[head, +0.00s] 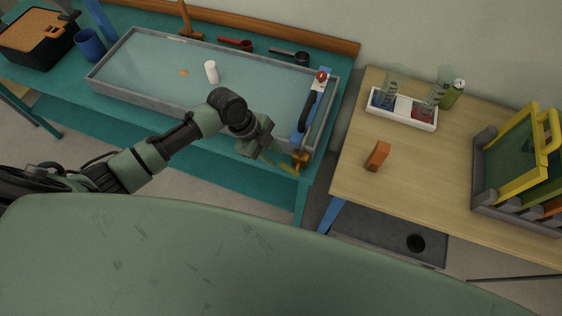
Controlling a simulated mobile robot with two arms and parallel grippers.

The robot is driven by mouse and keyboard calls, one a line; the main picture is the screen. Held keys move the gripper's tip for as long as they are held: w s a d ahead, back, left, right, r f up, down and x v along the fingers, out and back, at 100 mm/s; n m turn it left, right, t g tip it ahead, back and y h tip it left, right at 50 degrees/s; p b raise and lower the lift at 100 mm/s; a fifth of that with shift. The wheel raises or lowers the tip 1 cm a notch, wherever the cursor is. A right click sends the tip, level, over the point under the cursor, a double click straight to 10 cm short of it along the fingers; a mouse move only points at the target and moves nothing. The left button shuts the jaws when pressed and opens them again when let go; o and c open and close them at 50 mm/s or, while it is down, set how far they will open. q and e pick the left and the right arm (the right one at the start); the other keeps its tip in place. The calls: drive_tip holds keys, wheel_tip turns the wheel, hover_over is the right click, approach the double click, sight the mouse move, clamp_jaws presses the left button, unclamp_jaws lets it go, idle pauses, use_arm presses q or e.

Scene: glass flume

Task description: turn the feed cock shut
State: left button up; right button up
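The glass flume (140,92) is a long, shallow, grey-rimmed trough of bluish water on the teal bench. At its right end a blue upright bears a red-topped fitting (321,76) and a black curved hose or handle (307,108). A small brass cock (301,157) sits at the near right corner, low on the blue part. I take this for the feed cock; its handle angle is too small to read. My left gripper (284,162) is just left of the brass cock, its olive fingers apart. I cannot tell whether they touch it. My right gripper is not in view.
A white cylinder (211,72) and an orange bit (183,72) show in the flume. Tools lie behind it. A wooden table (420,165) at right holds a tray of glassware (404,117), an orange block (378,156) and a yellow-handled rack (520,150). A gap separates the tables.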

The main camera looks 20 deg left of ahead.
sight(280, 163)
use_arm(q)
drive_tip(key=p+x, duration=0.1)
drive_tip(key=x, duration=0.5)
drive_tip(key=shift+d, duration=0.15)
clamp_jaws()
